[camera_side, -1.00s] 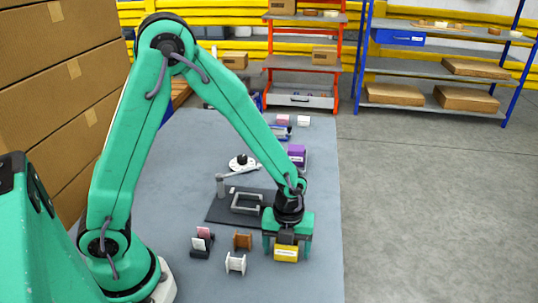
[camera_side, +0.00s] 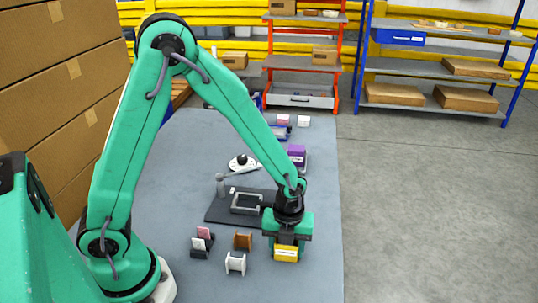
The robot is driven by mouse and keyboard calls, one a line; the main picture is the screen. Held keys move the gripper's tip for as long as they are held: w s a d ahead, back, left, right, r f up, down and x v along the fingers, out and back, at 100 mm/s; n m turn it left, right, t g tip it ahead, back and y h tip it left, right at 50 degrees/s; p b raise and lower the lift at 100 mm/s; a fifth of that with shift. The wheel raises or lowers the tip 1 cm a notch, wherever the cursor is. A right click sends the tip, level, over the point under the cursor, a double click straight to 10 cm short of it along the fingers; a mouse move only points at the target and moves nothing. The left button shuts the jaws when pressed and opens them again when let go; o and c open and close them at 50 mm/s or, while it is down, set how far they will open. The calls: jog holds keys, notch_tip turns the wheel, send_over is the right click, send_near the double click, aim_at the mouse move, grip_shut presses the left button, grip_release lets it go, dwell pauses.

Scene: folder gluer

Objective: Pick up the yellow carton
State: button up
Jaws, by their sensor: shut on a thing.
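The yellow carton (camera_side: 286,254) is a small box with a pale label on its front, at the near right part of the grey table. The gripper hides the carton's upper part. I cannot tell whether the carton touches the table.
An orange-brown part (camera_side: 243,241) and a white part (camera_side: 235,263) stand just left of the carton. A dark plate (camera_side: 222,212) with a grey frame lies behind. A purple box (camera_side: 297,153) stands farther back. The table's right edge is close to the gripper.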

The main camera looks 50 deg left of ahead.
jog(key=shift+r, duration=0.1)
jog(key=shift+r, duration=0.75)
jog(key=r, duration=0.3)
jog(key=shift+s+d, duration=0.2)
jog(key=shift+d, duration=0.1)
jog(key=s+d+r, duration=0.6)
jog(key=s+d, duration=0.1)
jog(key=s, duration=0.1)
jog(key=shift+d+r, duration=0.15)
jog(key=shift+s, duration=0.1)
